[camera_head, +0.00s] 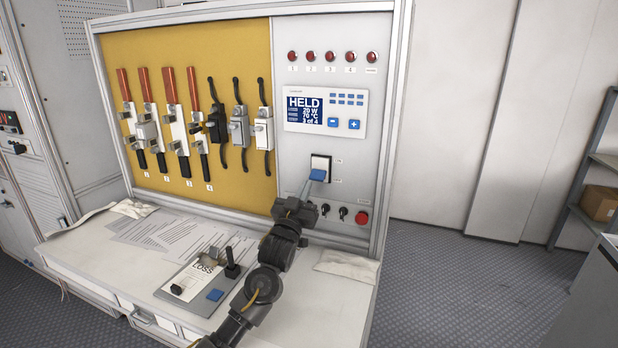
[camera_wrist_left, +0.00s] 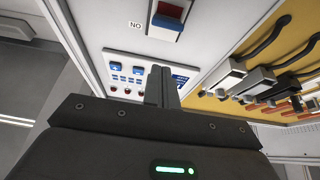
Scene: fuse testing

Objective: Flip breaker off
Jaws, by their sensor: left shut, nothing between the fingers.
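The breaker (camera_head: 320,166) is a switch on the grey right-hand panel, with a white upper plate and a blue lever at its lower end. It also shows in the left wrist view (camera_wrist_left: 168,16), where the blue lever and a dark red strip are visible beside a "NO" label. My left gripper (camera_head: 308,188) is shut and empty, its fingertips just below the blue lever. Whether they touch it I cannot tell. In the left wrist view the closed fingers (camera_wrist_left: 162,85) point toward the panel. My right gripper is not in view.
A display (camera_head: 305,110) reading "HELD" sits above the breaker, under a row of red lamps. Small black toggles and a red button (camera_head: 361,217) are below it. Several red-handled fuse holders hang on the yellow board (camera_head: 235,60).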

